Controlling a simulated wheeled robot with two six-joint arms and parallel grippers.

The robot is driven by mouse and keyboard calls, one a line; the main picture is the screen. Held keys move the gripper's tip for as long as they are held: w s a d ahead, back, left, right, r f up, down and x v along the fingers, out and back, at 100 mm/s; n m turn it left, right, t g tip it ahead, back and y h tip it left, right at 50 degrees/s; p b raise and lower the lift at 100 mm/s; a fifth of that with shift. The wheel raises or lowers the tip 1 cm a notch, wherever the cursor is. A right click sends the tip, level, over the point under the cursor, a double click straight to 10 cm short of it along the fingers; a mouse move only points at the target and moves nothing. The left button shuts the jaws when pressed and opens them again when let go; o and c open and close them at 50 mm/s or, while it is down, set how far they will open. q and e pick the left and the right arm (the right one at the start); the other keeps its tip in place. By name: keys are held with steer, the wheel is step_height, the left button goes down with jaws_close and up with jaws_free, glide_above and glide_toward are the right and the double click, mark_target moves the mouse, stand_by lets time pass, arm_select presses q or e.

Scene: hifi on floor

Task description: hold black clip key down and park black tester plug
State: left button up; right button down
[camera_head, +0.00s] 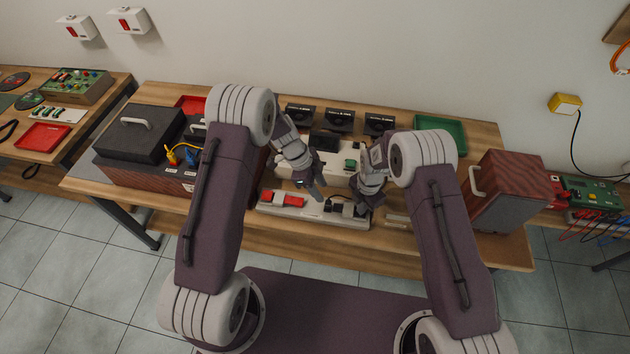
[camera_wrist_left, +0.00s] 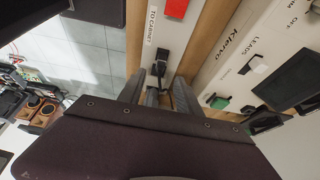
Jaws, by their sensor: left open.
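A low white strip (camera_head: 312,214) near the table's front carries a red key (camera_head: 282,198) on its left and a black clip key (camera_head: 338,205) on its right. In the left wrist view the black clip key (camera_wrist_left: 161,62) shows beyond my left fingers. My left gripper (camera_head: 318,192) is open above the strip, between the red and black keys; its fingers also show in the left wrist view (camera_wrist_left: 160,92). I cannot tell if they touch the key. My right gripper (camera_head: 362,206) is low at the strip's right end; its jaws are too dark to read. I cannot make out the black tester plug for sure.
A green tray (camera_head: 440,133) lies at the back right.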

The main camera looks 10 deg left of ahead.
mark_target(328, 202)
arm_select(q)
steer(key=x, duration=0.8)
steer(key=shift+f, duration=0.1)
steer(key=shift+c, duration=0.3)
jaws_close()
stand_by(1.3)
steer(key=shift+r, duration=0.6)
stand_by(0.6)
steer(key=shift+r, duration=1.65)
arm_select(e)
steer(key=shift+r, duration=2.95)
